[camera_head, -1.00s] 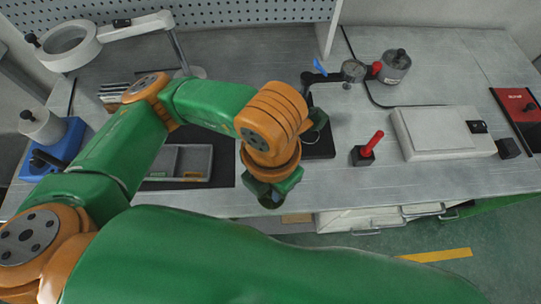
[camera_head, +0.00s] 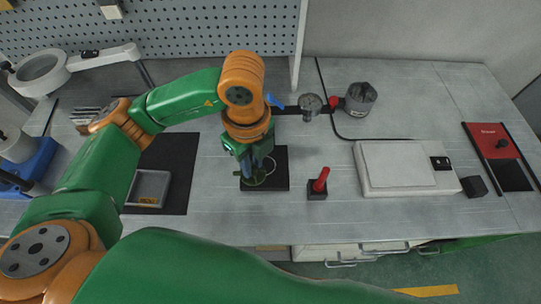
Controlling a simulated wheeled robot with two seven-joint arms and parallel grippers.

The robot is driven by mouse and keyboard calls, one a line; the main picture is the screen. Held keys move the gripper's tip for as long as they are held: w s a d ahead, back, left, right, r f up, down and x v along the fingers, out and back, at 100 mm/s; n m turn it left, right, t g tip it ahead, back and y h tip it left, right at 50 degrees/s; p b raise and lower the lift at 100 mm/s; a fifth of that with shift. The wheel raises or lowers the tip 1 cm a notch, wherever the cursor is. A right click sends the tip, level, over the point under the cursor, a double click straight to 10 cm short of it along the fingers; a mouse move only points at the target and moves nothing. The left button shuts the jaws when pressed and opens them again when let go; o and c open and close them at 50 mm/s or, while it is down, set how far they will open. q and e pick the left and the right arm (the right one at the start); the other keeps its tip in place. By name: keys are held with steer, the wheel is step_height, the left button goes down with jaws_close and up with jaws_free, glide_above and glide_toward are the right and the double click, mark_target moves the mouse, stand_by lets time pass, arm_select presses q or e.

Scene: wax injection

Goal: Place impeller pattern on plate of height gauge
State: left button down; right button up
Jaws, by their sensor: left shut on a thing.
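The height gauge has a round dial (camera_head: 311,105) on a dark horizontal arm and a dark square plate (camera_head: 280,180) on the table. My left gripper (camera_head: 257,172) points down over the left part of this plate. It is shut on a small greenish round piece, the impeller pattern (camera_head: 257,181), at its fingertips. The gripper hides much of the pattern, and I cannot tell whether it touches the plate. A thin pale ring outline shows on the plate beside the fingers. My right gripper is not in view.
A red-handled block (camera_head: 319,185) stands right of the plate, with a pale flat box (camera_head: 400,167) beyond it. A metal pot (camera_head: 360,98) is behind. A grey tray (camera_head: 148,188) lies on a black mat (camera_head: 178,160) at left. Bare table lies in front of the plate.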

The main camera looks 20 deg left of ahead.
arm_select(q)
steer(key=w+f, duration=0.4)
steer(key=w, duration=0.1)
steer(key=w+d+f, duration=0.1)
steer(key=w+f, duration=0.1)
steer(key=shift+w+f, duration=0.4)
steer(key=shift+w+a+f, duration=0.1)
steer(key=shift+w+f, duration=0.05)
steer(key=shift+f, duration=0.8)
steer(key=shift+w+a+f, duration=0.1)
steer(key=shift+w+f, duration=0.05)
steer(key=shift+f, duration=0.75)
steer(key=shift+d, duration=0.1)
steer(key=c, duration=1.2)
jaws_free()
steer(key=shift+f, duration=0.2)
steer(key=o, duration=0.4)
steer(key=shift+s+r, duration=0.1)
steer(key=shift+o, duration=0.2)
step_height(320, 180, up, 12)
steer(key=shift+r, duration=0.15)
